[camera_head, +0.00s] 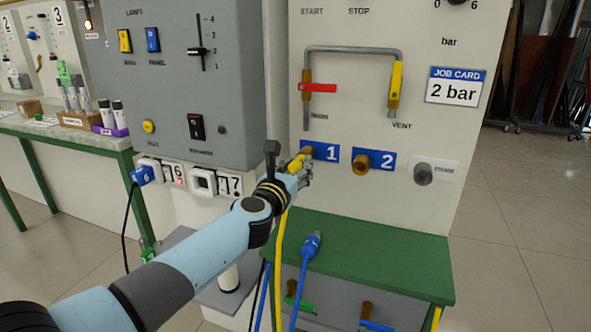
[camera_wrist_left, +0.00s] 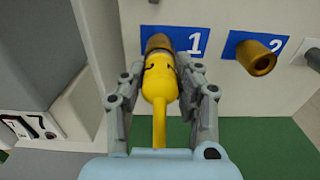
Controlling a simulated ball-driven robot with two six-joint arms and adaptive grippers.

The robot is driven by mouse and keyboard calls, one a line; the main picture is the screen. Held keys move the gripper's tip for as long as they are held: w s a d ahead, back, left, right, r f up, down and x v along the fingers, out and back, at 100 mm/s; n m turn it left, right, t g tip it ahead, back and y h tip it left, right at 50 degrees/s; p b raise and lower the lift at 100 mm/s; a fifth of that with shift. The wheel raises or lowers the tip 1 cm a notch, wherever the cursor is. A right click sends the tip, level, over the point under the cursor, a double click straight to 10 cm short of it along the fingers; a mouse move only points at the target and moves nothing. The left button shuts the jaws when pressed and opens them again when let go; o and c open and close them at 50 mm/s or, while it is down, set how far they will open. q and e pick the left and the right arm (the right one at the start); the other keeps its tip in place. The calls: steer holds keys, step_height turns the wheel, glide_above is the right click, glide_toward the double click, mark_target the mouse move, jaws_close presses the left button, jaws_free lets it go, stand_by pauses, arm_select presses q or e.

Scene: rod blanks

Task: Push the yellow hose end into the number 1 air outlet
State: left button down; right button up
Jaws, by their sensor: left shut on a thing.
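My left gripper (camera_head: 301,168) is shut on the yellow hose end (camera_wrist_left: 160,80), with a finger on each side of it. The yellow hose (camera_head: 280,240) hangs down from the gripper. The brass number 1 air outlet (camera_wrist_left: 160,43) sits beside the blue label 1 (camera_wrist_left: 193,42). The hose end points at this outlet, in line with it, and its front meets the brass in the left wrist view. I cannot tell how far in it sits. The gripper hides most of this outlet in the head view. My right gripper is not in view.
The brass number 2 outlet (camera_head: 361,165) stands free to the right, with a grey knob (camera_head: 423,173) beyond it. A blue hose end (camera_head: 311,243) is below, by the green shelf (camera_head: 380,255). A red lever (camera_head: 317,87) and yellow vent lever (camera_head: 396,82) are above.

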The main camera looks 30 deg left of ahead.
arm_select(q)
steer(key=shift+w+r, duration=0.1)
steer(key=c, duration=0.9)
jaws_free()
steer(key=shift+w, duration=0.1)
steer(key=v, duration=1.2)
steer(key=shift+a, duration=0.1)
